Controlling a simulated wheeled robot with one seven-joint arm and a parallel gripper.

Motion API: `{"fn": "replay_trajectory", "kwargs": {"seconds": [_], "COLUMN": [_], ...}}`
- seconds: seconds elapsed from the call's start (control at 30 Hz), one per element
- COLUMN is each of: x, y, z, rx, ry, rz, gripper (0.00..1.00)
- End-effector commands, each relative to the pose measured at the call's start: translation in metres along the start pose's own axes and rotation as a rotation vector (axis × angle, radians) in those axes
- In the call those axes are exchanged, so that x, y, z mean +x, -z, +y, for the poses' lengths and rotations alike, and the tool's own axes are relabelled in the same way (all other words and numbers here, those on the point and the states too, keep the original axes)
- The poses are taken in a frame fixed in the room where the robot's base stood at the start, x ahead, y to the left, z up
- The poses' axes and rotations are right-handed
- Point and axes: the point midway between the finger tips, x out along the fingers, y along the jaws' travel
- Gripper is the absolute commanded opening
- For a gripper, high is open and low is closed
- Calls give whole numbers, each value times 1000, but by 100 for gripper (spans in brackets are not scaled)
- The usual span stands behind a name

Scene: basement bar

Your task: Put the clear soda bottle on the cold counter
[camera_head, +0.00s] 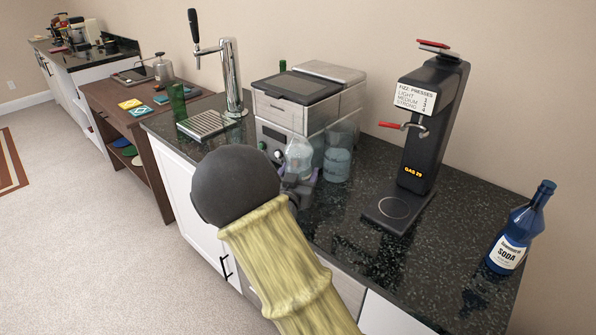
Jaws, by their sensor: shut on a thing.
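My gripper (298,182) is in front of the silver machine, partly hidden by my own arm. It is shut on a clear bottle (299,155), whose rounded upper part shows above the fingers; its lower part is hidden. A clear container with a bluish tint (338,164) stands just right of it on the black speckled counter (345,232). I cannot tell whether the held bottle touches the counter. No label marks any counter as the cold one.
A carbonating machine (425,125) and a blue soda bottle (520,230) stand right. The silver machine (283,115), a tap (232,75) and a green bottle (178,102) stand behind and left. A brown shelf table (108,95) and another black counter (95,60) lie farther left.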

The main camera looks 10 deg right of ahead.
Motion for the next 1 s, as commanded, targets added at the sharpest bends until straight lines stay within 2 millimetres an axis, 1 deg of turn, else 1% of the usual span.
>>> {"fn": "replay_trajectory", "kwargs": {"seconds": [0.03, 0.13, 0.3, 0.43, 0.73, 0.87, 0.9, 0.97, 1.0], "x": [0, 0, 0, 0, 0, 0, 0, 0, 0], "y": [3, -2, -22, -33, -35, -38, -40, -40, -40], "z": [0, -1, -1, -1, 0, 0, 0, 0, 0], "rx": [2, 1, -2, 0, 3, 3, 0, 0, 0], "ry": [0, 1, 1, 1, 0, 0, 1, 1, 1], "rz": [6, 6, 4, 6, 6, 6, 0, 0, 0], "gripper": [1, 1, 1, 1, 1, 1, 74, 85, 90]}}
